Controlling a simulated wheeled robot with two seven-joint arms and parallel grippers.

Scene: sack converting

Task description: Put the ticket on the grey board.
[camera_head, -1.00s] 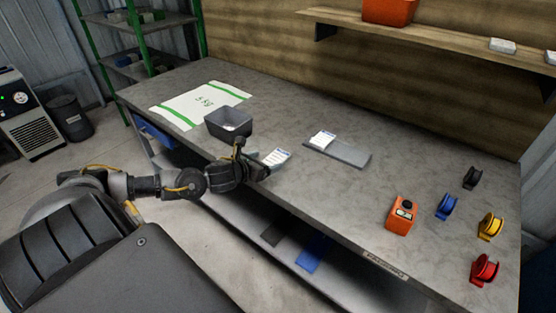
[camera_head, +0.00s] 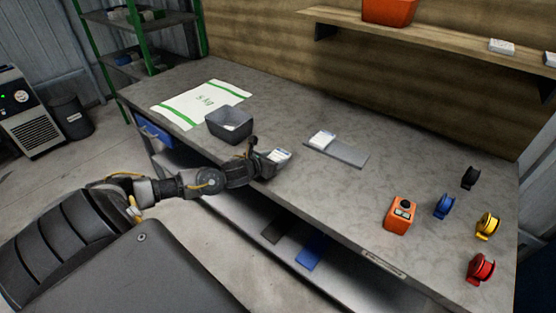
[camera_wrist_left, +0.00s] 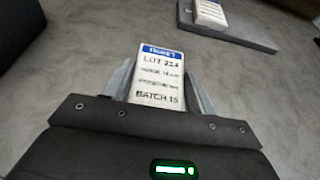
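The ticket (camera_wrist_left: 160,75), a small white card block with a blue header and printed lines, lies at the front part of the bench; it also shows in the head view (camera_head: 281,155). My left gripper (camera_head: 266,154) is low over the bench with its fingers on either side of the ticket. In the left wrist view the fingers are close to its edges; I cannot tell whether they press on it. The grey board (camera_head: 348,154) lies to the right, with another white, blue-edged block (camera_head: 321,138) on its left end. My right gripper is not in view.
A dark grey bin (camera_head: 229,124) stands left of the gripper, near a white sack with green stripes (camera_head: 201,104). An orange device (camera_head: 400,214) and several coloured reels (camera_head: 444,205) are at the right. The bench between ticket and board is clear.

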